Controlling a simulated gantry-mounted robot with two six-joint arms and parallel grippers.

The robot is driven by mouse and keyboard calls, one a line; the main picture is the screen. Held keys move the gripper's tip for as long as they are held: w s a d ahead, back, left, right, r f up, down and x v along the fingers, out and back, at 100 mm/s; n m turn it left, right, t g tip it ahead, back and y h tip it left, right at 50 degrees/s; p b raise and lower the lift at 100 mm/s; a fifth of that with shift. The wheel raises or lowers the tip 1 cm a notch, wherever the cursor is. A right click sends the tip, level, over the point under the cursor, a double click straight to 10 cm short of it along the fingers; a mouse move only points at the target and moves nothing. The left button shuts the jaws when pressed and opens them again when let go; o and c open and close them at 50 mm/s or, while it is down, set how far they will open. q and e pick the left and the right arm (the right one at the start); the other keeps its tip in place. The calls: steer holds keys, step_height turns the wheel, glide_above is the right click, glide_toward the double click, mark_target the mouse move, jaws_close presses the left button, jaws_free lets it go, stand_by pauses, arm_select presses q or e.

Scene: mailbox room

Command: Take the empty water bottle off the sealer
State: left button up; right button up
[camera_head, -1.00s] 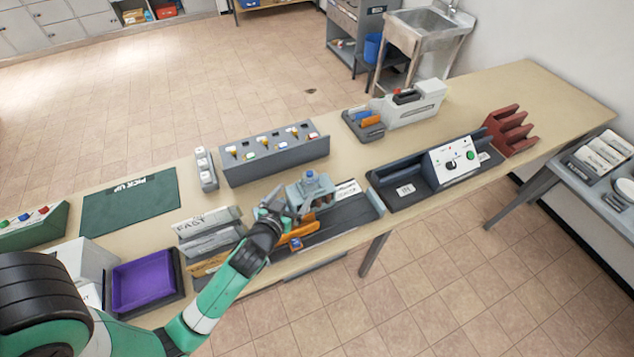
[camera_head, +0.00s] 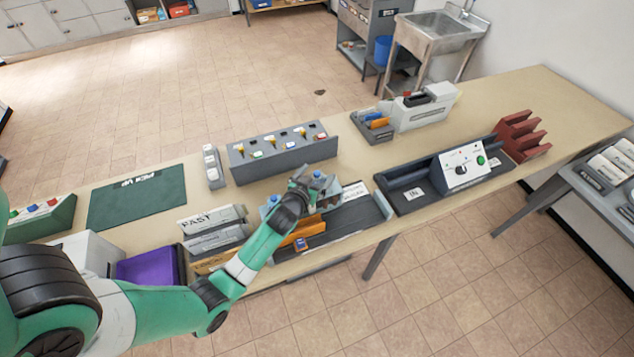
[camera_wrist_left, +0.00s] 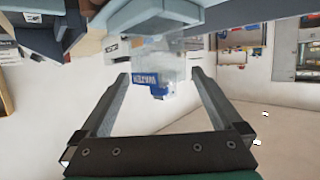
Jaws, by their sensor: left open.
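The sealer (camera_head: 333,191) is a blue-grey machine near the table's front edge. The clear bottle (camera_head: 319,178) with a blue cap stands on it, partly hidden by my left gripper (camera_head: 312,180). In the left wrist view the bottle (camera_wrist_left: 158,70) shows upside down, with its blue label and blue cap towards me. There my left gripper (camera_wrist_left: 157,78) is open and empty, with one finger on each side of the bottle in the picture. I cannot tell how deep the bottle sits between the fingertips. My right gripper is not in view.
A dark conveyor-like bed (camera_head: 345,217) lies by the sealer, with an orange piece (camera_head: 303,232) on it. A grey switch box (camera_head: 283,152) stands behind, letter racks (camera_head: 213,232) to the left, and a dark machine with a control panel (camera_head: 463,167) to the right.

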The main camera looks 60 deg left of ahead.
arm_select(q)
steer(key=c, duration=1.2)
steer(key=r, duration=0.1)
steer(key=r+p, duration=0.1)
steer(key=r, duration=0.2)
steer(key=shift+s+d+r+p, duration=0.25)
steer(key=shift+d+p, duration=0.05)
steer(key=shift+p, duration=0.1)
steer(key=w+r+p+v, duration=0.1)
steer(key=r+p+v, duration=0.2)
steer(key=v, duration=1.2)
steer(key=shift+r, duration=0.2)
